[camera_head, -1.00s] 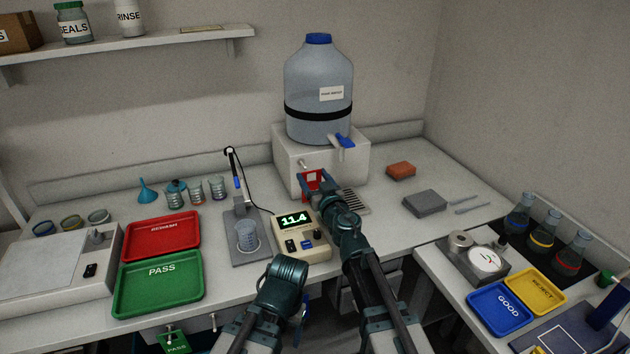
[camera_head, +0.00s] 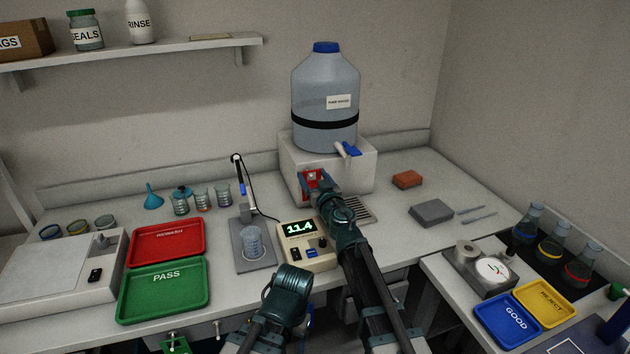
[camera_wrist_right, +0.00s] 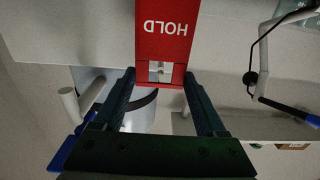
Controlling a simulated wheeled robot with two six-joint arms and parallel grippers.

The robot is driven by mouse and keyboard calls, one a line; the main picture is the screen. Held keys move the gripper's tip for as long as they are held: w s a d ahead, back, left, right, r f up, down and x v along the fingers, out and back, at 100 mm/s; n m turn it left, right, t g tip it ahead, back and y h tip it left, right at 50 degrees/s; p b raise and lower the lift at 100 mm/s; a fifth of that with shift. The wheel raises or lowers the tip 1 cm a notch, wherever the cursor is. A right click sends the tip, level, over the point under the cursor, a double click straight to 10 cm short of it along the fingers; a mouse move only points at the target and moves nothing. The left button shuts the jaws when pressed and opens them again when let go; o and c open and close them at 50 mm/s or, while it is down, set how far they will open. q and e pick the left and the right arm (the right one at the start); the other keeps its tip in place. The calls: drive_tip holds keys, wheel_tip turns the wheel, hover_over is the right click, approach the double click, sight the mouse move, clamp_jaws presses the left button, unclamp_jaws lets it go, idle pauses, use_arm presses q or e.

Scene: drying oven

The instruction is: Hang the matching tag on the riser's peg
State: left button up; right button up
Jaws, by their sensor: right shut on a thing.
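My right gripper (camera_head: 322,187) is shut on a red tag (camera_head: 311,180) at the front of the white riser (camera_head: 357,178) under the water bottle. In the right wrist view the tag (camera_wrist_right: 163,30) reads HOLD, upside down in the picture, and its end sits between the fingertips (camera_wrist_right: 160,72). The riser's peg does not show in the head view; the tag and gripper cover that part of the riser's front. I cannot tell whether the tag touches the peg. A meter (camera_head: 306,246) reads 11.4.
The bottle's tap (camera_head: 346,149) juts out right of the tag. A probe stand (camera_head: 244,211) with a beaker (camera_head: 253,243) is left of the meter. A red REWASH tray (camera_head: 168,243) and green PASS tray (camera_head: 163,290) lie further left. A grey block (camera_head: 432,212) lies right.

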drive_tip(key=shift+w+a, duration=0.15)
drive_tip(key=shift+w, duration=0.4)
drive_tip(key=shift+w+a+f+b, duration=0.2)
drive_tip(key=shift+w+f+b, duration=0.35)
drive_tip(key=o, duration=1.2)
drive_tip(key=shift+o, duration=0.2)
drive_tip(key=shift+s, duration=0.15)
drive_tip(key=v, duration=1.3)
drive_tip(key=shift+s, duration=0.25)
drive_tip(key=shift+w+d, duration=0.1)
drive_tip(key=shift+d, duration=0.05)
